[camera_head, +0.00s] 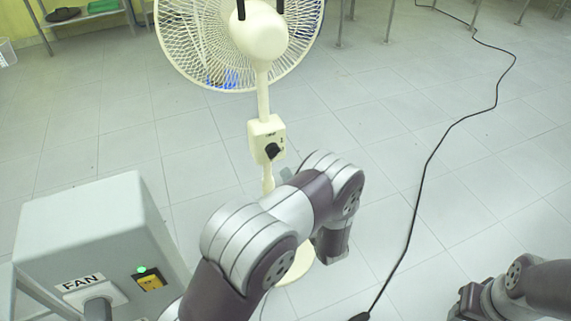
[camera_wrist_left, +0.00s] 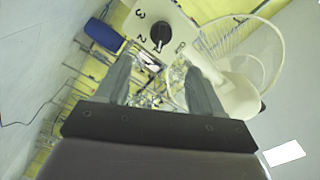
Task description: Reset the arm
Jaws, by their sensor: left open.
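My left arm (camera_head: 290,210) reaches in from the bottom of the head view and bends in front of the fan's stand. Its gripper is mostly hidden behind the arm, with a grey tip (camera_head: 286,175) just below the fan's control box (camera_head: 266,136). In the left wrist view my left gripper (camera_wrist_left: 157,75) is open, with nothing between its two spread fingers. Beyond them is the control box (camera_wrist_left: 178,22) with a black knob (camera_wrist_left: 160,33) and numbers. The knob also shows in the head view (camera_head: 272,151). My right arm (camera_head: 535,288) shows at lower right; its gripper is out of view.
A cream standing fan (camera_head: 258,38) stands ahead, its base partly hidden by my arm. A grey box (camera_head: 90,225) labelled FAN, with a lit green light (camera_head: 141,269) and a plug, is at left. A black cable (camera_head: 428,168) crosses the tiled floor at right, which is otherwise mostly clear.

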